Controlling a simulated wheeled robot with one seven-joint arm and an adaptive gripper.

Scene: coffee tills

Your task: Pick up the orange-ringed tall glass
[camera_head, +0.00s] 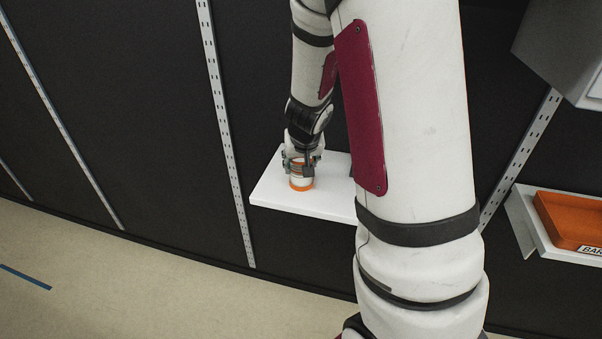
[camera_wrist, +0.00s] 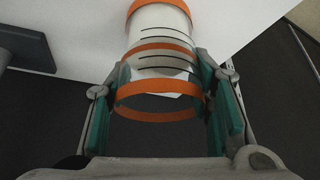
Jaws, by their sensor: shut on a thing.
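The orange-ringed tall glass (camera_head: 301,182) stands on a white shelf (camera_head: 275,197) in the head view, with an orange band at its base. It also shows in the wrist view (camera_wrist: 160,45), pale with orange rings and thin dark lines. My gripper (camera_head: 299,168) comes down from above and is shut on the glass near its upper part. In the wrist view my gripper's green-padded fingers (camera_wrist: 160,95) lie on both sides of the glass. The glass looks upright. I cannot tell whether its base touches the shelf.
A dark object (camera_wrist: 25,48) is on the shelf left of the glass in the wrist view. An orange tray (camera_head: 570,222) with a partly seen label sits on another shelf at right. A grey box (camera_head: 560,45) hangs at upper right. Dark panels with slotted metal uprights (camera_head: 225,120) stand behind.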

